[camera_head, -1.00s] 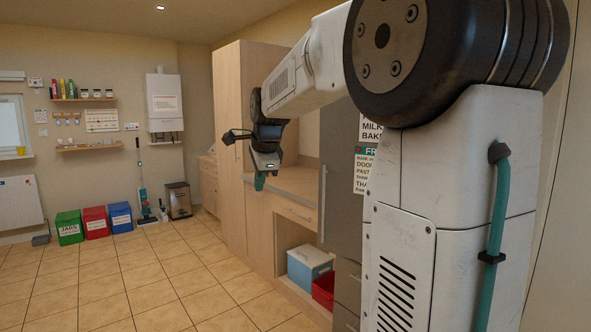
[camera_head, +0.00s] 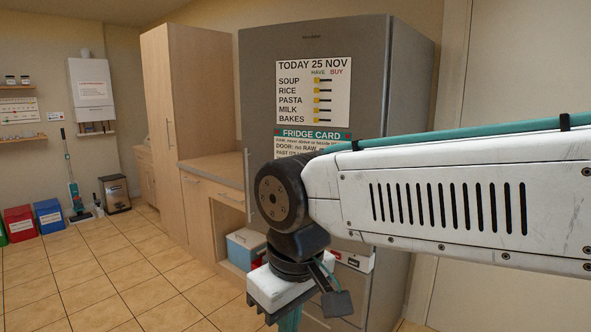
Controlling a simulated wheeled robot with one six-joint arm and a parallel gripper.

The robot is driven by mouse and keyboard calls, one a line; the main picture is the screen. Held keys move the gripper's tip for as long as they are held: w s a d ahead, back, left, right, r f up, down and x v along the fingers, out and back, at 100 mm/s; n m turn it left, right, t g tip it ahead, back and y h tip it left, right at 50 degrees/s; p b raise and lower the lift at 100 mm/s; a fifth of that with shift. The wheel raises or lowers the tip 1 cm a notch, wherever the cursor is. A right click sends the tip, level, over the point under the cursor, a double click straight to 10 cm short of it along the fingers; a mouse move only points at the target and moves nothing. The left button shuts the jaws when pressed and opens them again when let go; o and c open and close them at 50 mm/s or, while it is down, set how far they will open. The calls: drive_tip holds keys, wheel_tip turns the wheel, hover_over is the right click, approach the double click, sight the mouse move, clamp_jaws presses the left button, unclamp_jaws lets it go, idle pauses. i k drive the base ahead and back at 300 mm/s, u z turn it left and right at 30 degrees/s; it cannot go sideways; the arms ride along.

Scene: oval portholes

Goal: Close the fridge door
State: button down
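The grey fridge (camera_head: 400,110) stands right of the counter. Its upper door (camera_head: 258,90) carries a shopping list and a fridge card. A vertical handle (camera_head: 248,185) is on the door's left edge. The door looks flush with the body; I see no gap or interior, but my arm hides its lower part. My gripper (camera_head: 288,320) hangs downward in front of the fridge's lower part, at the bottom of the picture. Its teal fingers are mostly cut off by the frame edge, so their opening is not clear. I see nothing held.
A tall wooden cupboard (camera_head: 186,110) and a counter (camera_head: 215,169) stand left of the fridge. A blue and white box (camera_head: 245,246) sits in the open space under the counter. Red (camera_head: 19,223) and blue (camera_head: 48,215) bins stand far left. The tiled floor (camera_head: 120,275) in front is clear.

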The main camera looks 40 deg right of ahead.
sight(279, 64)
drive_tip(key=z, duration=0.25)
drive_tip(key=k, duration=0.65)
drive_tip(key=z, duration=0.95)
drive_tip(key=i, duration=1.6)
drive_tip(key=u, duration=1.1)
drive_tip(key=i, duration=0.65)
drive_tip(key=u, duration=0.75)
